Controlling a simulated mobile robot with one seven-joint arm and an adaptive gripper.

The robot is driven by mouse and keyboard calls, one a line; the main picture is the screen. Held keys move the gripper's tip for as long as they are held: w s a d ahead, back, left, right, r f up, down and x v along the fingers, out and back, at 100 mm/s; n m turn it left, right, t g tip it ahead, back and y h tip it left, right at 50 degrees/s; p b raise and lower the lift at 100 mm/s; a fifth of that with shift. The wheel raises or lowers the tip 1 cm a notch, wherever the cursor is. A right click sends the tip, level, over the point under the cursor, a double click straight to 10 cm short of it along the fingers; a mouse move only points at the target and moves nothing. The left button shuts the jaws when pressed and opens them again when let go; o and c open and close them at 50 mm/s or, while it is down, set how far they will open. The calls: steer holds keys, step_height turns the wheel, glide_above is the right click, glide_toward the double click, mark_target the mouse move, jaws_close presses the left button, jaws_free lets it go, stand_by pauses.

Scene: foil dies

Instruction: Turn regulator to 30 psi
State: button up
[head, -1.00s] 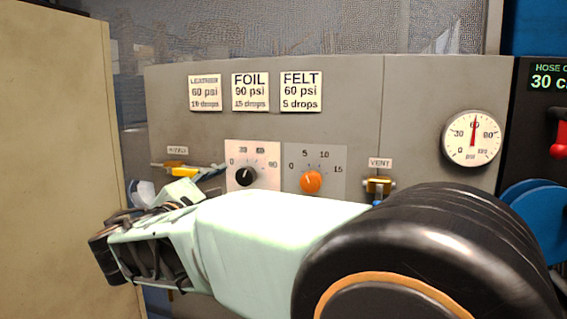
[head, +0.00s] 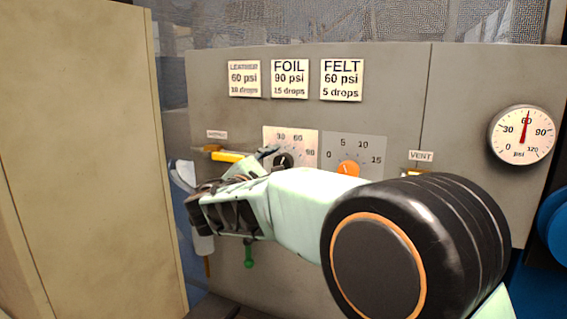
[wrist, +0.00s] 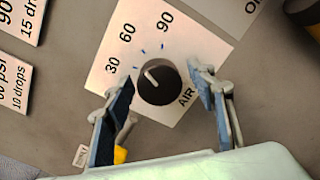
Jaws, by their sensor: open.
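The black regulator knob (wrist: 160,84) sits on a white dial plate (wrist: 180,40) marked 30, 60 and 90. Its white pointer line aims up-left in the wrist view, between the 30 and 60 labels. My gripper (wrist: 163,79) is open, with one finger on each side of the knob; I cannot tell whether either touches it. In the head view the knob (head: 284,161) is partly hidden by my gripper (head: 266,156). The round pressure gauge (head: 521,135) has a red needle pointing up at about 60.
An orange knob (head: 348,169) on a 0 to 15 dial is right of the regulator. Placards (head: 290,79) for leather, foil and felt hang above. A yellow handle (head: 228,156) is left, a vent label (head: 421,156) right. A tan cabinet side (head: 75,150) stands at far left.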

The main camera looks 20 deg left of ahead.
steer(key=c, duration=1.2)
steer(key=shift+n, duration=0.4)
steer(key=n+p, duration=0.1)
steer(key=n, duration=0.2)
steer(key=shift+n, duration=0.4)
steer(key=shift+d+f+n+p, duration=0.1)
steer(key=shift+n+p, duration=0.9)
steer(key=shift+n, duration=1.2)
steer(key=o, duration=1.2)
